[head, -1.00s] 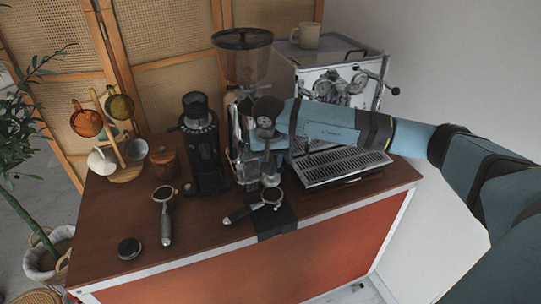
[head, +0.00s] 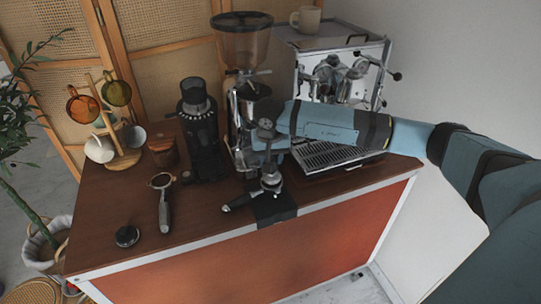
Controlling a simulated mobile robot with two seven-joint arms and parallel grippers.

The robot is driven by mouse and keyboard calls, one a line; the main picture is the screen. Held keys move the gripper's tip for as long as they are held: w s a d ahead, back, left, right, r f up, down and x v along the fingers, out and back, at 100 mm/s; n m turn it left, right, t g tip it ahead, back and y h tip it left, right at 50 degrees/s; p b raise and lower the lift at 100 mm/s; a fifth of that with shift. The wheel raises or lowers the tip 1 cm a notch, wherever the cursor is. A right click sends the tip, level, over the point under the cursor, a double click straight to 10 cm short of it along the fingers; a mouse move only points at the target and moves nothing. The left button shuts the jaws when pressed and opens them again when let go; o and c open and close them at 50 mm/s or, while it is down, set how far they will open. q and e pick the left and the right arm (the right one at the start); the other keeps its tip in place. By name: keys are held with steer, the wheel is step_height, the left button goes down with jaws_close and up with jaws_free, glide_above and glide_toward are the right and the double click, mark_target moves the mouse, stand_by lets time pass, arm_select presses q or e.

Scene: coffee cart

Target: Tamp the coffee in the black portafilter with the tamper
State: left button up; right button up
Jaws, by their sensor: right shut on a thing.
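My right gripper (head: 269,160) points down near the front edge of the cart and is shut on the tamper (head: 271,183). The tamper is upright, with its base down at the basket of the black portafilter (head: 238,202). The basket is largely hidden by the tamper, so I cannot see the coffee or how deep the tamper sits. My left gripper is out of view.
A second portafilter (head: 165,208) lies to the left, with a round black puck-like tool (head: 127,236) near it. A black grinder (head: 201,140), a taller hopper grinder (head: 241,45) and the espresso machine (head: 340,75) stand behind. A mug tree (head: 121,160) is at left.

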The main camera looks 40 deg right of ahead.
steer(key=shift+f+b, duration=0.3)
steer(key=shift+b, duration=0.7)
stand_by(1.9)
steer(key=shift+f+b, duration=0.75)
steer(key=shift+f, duration=0.1)
stand_by(0.7)
steer(key=shift+s+f+b, duration=0.25)
steer(key=shift+f+b, duration=0.05)
steer(key=shift+f, duration=0.05)
stand_by(1.2)
steer(key=shift+r, duration=0.3)
steer(key=shift+w+r, duration=0.2)
steer(key=shift+r, duration=0.25)
steer(key=shift+r+p, duration=0.5)
steer(key=shift+r, duration=0.5)
steer(key=shift+r+p, duration=1.05)
steer(key=shift+r, duration=1.45)
